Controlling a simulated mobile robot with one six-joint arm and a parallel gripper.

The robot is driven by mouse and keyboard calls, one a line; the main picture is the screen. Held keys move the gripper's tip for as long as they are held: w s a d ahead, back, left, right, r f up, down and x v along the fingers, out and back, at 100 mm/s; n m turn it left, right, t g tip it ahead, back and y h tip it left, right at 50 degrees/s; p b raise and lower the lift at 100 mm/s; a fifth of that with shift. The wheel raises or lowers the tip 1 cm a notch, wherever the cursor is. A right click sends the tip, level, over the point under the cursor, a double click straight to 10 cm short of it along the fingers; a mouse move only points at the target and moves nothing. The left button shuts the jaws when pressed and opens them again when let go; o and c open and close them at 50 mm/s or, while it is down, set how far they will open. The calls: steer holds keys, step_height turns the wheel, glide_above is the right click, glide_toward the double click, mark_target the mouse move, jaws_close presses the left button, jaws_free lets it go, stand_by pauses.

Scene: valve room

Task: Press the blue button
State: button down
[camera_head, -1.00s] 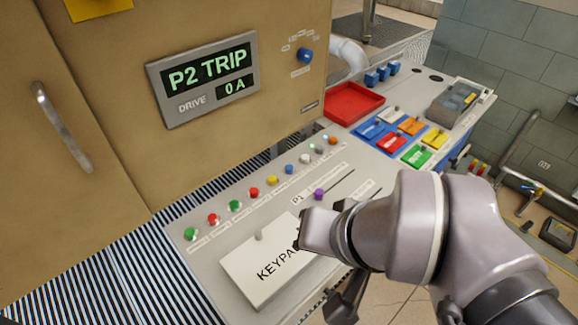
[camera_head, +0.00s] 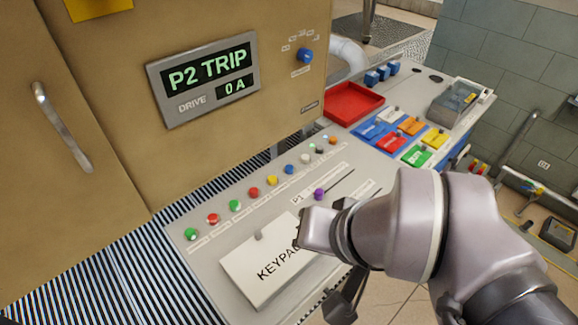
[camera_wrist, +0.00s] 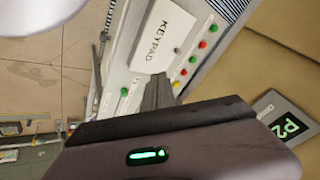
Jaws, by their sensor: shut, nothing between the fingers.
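The blue button (camera_head: 289,169) is a small round cap in the row of coloured buttons on the grey console, between a yellow button (camera_head: 272,180) and a white one (camera_head: 305,158). In the wrist view I cannot make it out; the fingers and gripper body cover that part of the row. My gripper (camera_wrist: 158,82) is shut and empty, its dark fingers pointing over the console beside the keypad end of the button row. In the head view my arm reaches in from the right and its end overlaps the keypad; the fingertips are not clear there. I see no contact with a button.
The white keypad block (camera_head: 250,276) stands raised near the row's front. A purple knob (camera_head: 319,194) sits beside a slot. A red tray (camera_head: 354,103) and a panel of coloured tiles (camera_head: 417,156) lie farther back. The tan cabinet (camera_head: 120,150) rises behind the row.

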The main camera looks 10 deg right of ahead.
steer(key=w+a+r+m+y+p, duration=0.2)
steer(key=w+r+m, duration=0.1)
steer(key=w, duration=0.5)
steer(key=m+t+y+p, duration=0.15)
steer(key=m+p, duration=0.25)
steer(key=m, duration=0.7)
glide_above(292, 168)
step_height(292, 168, down, 10)
steer(key=shift+f+g+y, duration=0.2)
steer(key=shift+g+y, duration=0.05)
steer(key=shift+y, duration=0.1)
step_height(292, 168, down, 8)
steer(key=b, duration=0.6)
steer(key=shift+f+b, duration=0.4)
steer(key=shift+f, duration=0.05)
